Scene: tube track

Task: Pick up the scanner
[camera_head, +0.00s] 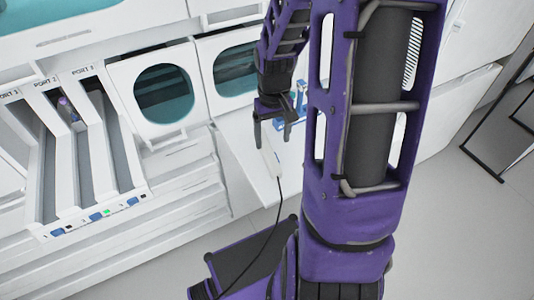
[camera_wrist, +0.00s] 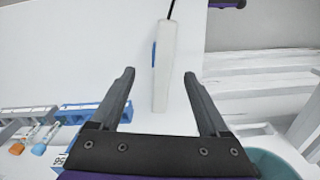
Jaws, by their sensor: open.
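The scanner (camera_wrist: 165,68) is a slim white bar with a blue strip on its side and a black cable at its far end. In the wrist view it lies between and ahead of the open fingers. In the head view the scanner (camera_head: 271,160) is on the white shelf, its cable trailing down toward my base. My gripper (camera_wrist: 160,75) is open and empty, its two dark fingers on either side of the scanner's near part and apart from it. In the head view my gripper (camera_head: 272,140) is above the scanner's upper end. The exact height gap cannot be told.
A blue and white tube rack (camera_wrist: 85,112) with tubes stands left of my gripper in the wrist view. The white shelf (camera_head: 245,175) has free room around the scanner. Port tracks (camera_head: 85,150) and oval teal windows (camera_head: 165,95) line the machine at the left.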

